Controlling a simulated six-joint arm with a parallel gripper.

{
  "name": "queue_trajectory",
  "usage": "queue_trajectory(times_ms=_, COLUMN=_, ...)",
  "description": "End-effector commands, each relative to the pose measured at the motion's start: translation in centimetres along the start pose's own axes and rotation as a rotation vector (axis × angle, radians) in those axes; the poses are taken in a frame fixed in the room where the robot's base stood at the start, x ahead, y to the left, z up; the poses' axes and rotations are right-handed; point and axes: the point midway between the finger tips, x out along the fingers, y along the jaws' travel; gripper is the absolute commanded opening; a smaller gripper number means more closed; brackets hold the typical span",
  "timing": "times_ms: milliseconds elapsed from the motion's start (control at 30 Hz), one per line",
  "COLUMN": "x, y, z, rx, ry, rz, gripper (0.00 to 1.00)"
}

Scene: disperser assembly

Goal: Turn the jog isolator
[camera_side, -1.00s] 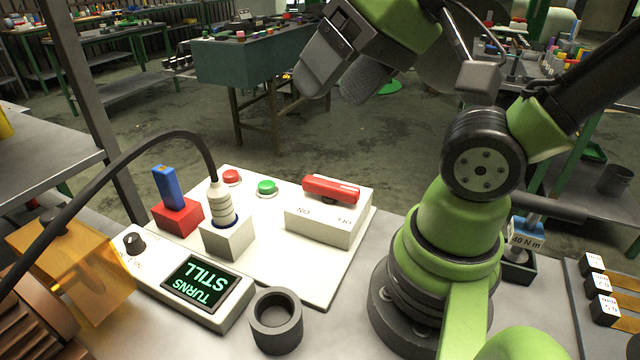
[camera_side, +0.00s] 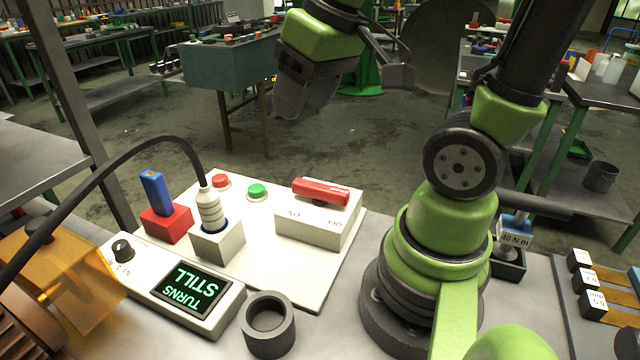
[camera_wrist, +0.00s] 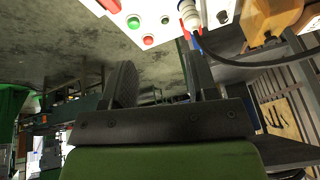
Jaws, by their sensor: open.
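The red handle (camera_side: 321,190) lies along the top of a white box (camera_side: 318,224) marked ON and OFF; I take it as the isolator. It sits at the back right of the white panel (camera_side: 290,275). Part of a red piece, likely this handle (camera_wrist: 108,5), shows at the top edge of the wrist view. My gripper (camera_side: 300,100) is high above and behind the panel, well apart from the handle. In the wrist view its two fingers (camera_wrist: 160,80) stand apart with nothing between them.
A red button (camera_side: 221,181) and a green button (camera_side: 257,191) stand left of the box. A cabled white plug (camera_side: 209,210), a blue lever on a red block (camera_side: 167,222) and a display reading TURNS STILL (camera_side: 192,286) are further left. A grey cup (camera_side: 268,325) stands in front.

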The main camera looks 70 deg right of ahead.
Motion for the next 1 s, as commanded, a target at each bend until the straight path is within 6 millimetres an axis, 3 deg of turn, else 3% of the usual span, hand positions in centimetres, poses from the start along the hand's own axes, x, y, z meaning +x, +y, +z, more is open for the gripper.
queue_trajectory(times_ms=200, x=5.8, y=5.6, z=-1.1, rx=-0.124, ry=-0.229, rz=0.077, gripper=0.53)
queue_trajectory(times_ms=400, x=9.2, y=8.8, z=-0.4, rx=-0.204, ry=-0.353, rz=0.068, gripper=0.53)
queue_trajectory(times_ms=667, x=11.1, y=9.7, z=0.4, rx=-0.229, ry=-0.385, rz=0.058, gripper=0.53)
queue_trajectory(times_ms=1000, x=16.5, y=10.2, z=2.5, rx=-0.227, ry=-0.387, rz=0.057, gripper=0.53)
